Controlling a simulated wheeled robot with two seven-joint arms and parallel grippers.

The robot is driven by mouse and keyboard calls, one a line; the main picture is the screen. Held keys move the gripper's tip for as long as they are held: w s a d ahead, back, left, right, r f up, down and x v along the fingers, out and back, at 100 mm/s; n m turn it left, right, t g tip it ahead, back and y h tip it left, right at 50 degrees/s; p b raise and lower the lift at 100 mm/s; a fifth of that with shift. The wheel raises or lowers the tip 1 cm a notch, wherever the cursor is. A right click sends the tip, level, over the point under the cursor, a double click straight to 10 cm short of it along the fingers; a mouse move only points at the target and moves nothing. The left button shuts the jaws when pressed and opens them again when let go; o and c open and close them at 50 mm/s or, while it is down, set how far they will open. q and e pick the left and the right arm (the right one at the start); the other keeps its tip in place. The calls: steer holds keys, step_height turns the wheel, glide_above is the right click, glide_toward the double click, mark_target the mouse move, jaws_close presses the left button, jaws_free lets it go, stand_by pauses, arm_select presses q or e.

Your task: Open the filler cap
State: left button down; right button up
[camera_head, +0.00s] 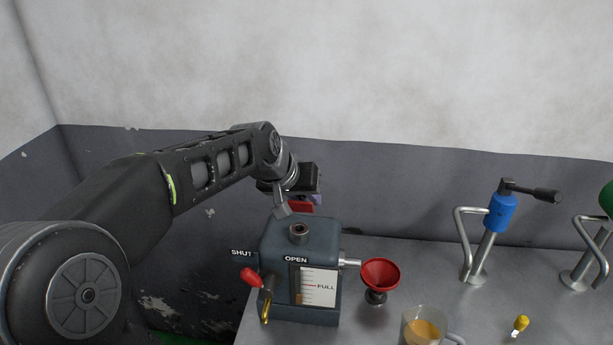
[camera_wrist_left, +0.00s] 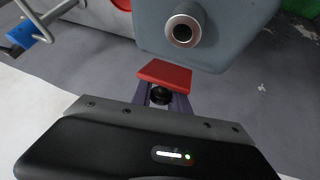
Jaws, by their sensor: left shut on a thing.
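The blue-grey tank (camera_head: 290,243) stands at the left of the metal bench. The round metal neck on its top (camera_head: 298,231) shows a dark, uncovered hole; the neck is also clear in the left wrist view (camera_wrist_left: 182,31). My left gripper (camera_wrist_left: 160,98) is behind the tank top in the head view and is shut on a small black knob. A red piece (camera_wrist_left: 164,73), which looks like the filler cap, sits at the fingertips, apart from the neck. It also shows in the head view (camera_head: 300,206). Whether it is still linked to the tank is hidden. My right gripper is out of view.
A red funnel (camera_head: 380,275) stands right of the tank, by its metal side pipe. A red-handled valve (camera_head: 252,277) is on the tank's left, near SHUT and OPEN labels. A jug of amber liquid (camera_head: 423,328) and a blue fitting (camera_head: 499,213) are farther right. A grey wall stands behind.

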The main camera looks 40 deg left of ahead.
arm_select(q)
steer(key=g, duration=0.1)
steer(key=w+g+h, duration=0.1)
steer(key=shift+a+f+n+g+p, duration=0.2)
steer(key=shift+f+n+g+p, duration=0.05)
steer(key=shift+n+g+p, duration=0.1)
steer(key=shift+w+a+f+g+h, duration=0.1)
steer(key=shift+f+g+h, duration=0.2)
steer(key=shift+g+h, duration=0.4)
steer(key=shift+w+a+f+g+h, duration=0.1)
steer(key=shift+f+g+h, duration=0.25)
steer(key=shift+g, duration=0.6)
steer(key=c, duration=1.3)
jaws_free()
steer(key=shift+o, duration=0.2)
steer(key=shift+s+r, duration=0.1)
steer(key=shift+r, duration=0.05)
